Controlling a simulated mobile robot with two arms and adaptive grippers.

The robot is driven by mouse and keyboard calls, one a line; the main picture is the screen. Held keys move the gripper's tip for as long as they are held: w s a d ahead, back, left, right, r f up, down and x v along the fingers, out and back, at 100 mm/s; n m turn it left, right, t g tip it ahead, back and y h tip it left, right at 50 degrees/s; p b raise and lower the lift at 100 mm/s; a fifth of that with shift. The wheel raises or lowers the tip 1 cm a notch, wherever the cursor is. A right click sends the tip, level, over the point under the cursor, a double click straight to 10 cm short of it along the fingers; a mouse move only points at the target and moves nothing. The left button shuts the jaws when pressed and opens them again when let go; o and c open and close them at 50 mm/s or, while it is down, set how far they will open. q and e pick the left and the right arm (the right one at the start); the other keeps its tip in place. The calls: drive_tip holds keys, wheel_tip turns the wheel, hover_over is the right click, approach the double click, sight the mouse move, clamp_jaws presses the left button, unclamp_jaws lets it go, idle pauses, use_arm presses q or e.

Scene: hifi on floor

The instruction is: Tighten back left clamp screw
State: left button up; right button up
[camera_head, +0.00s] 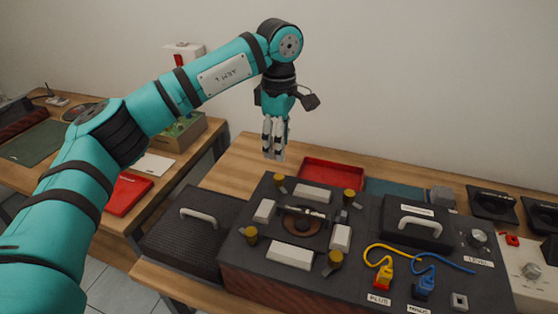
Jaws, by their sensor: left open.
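Several brass-coloured clamp screws stand at the corners of a dark box top (228,248). The back left clamp screw (280,182) is upright, just behind a white block. The other clamp screws are at back right (349,197), front left (251,235) and front right (335,259). My left gripper (273,156) hangs fingers down above and behind the back left clamp screw, apart from it. It is open, with nothing seen between its fingers. My right gripper is not in view.
White blocks (290,253) surround a round recess with a metal part (304,212). A red tray (331,174) lies behind. A handled black cover (192,232) is at left. Yellow and blue cables with plugs (384,276) are at right. Bare wood (232,178) lies left of the tray.

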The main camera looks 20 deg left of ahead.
use_arm(q)
wheel_tip(320, 180, up, 2)
drive_tip(key=shift+r, duration=0.25)
drive_tip(key=shift+r, duration=0.1)
